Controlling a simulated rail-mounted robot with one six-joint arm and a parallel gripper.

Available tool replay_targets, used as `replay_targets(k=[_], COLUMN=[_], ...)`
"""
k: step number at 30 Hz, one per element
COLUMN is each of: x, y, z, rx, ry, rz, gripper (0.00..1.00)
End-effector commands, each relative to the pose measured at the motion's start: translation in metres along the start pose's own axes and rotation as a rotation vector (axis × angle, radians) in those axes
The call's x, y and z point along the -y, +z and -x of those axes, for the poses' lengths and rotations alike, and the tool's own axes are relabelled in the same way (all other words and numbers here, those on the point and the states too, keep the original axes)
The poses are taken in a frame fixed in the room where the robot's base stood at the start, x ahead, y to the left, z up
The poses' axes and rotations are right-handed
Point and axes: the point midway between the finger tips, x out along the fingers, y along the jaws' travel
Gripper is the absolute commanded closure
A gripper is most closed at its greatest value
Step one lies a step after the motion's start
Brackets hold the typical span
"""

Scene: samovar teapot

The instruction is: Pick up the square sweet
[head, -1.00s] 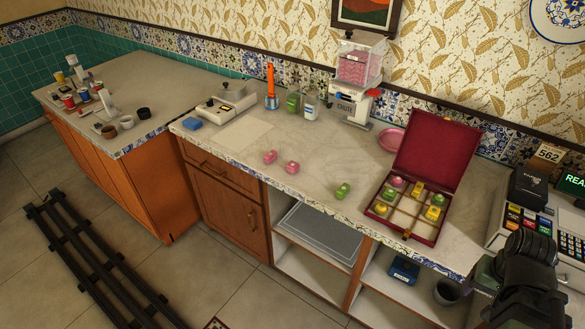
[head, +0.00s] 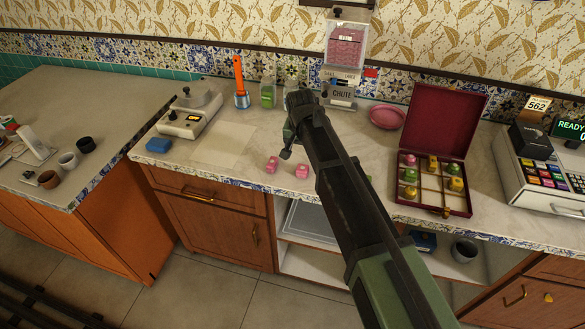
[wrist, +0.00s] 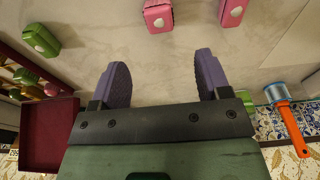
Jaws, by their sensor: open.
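Two pink sweets lie on the counter in the head view, a left one (head: 272,164) and a right one (head: 302,171). In the wrist view two pink sweets, one (wrist: 158,15) and another (wrist: 233,12), are at the top edge, partly cut off, each with a pale round mark. A green sweet (wrist: 40,40) lies at the upper left there; in the head view my arm mostly hides it. Which sweet counts as square is hard to tell. My gripper (wrist: 160,61) is open and empty, its purple fingers apart from the sweets. In the head view my arm hides most of it.
An open red box (head: 433,208) with sweets in its compartments stands to the right. The chute dispenser (head: 341,85) and pink plate (head: 387,117) are behind. A scale (head: 190,122), blue sponge (head: 158,145) and orange-handled tool (head: 240,85) are left. A cash register (head: 545,170) stands far right.

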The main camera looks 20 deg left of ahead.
Motion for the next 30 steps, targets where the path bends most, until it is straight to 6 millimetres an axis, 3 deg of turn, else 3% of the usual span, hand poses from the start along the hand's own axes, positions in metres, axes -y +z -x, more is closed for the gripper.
replay_targets(k=[9, 16, 24, 30], x=[0.0, -0.001, -0.001, -0.001], y=[0.002, 0.001, 0.002, 0.001], z=[-0.057, -0.063, -0.112, -0.108], rx=[0.001, 0.001, 0.001, 0.001], ry=[0.0, 0.0, 0.0, 0.0], rz=[0.002, 0.003, 0.003, 0.003], gripper=[0.3, 0.3, 0.3, 0.3])
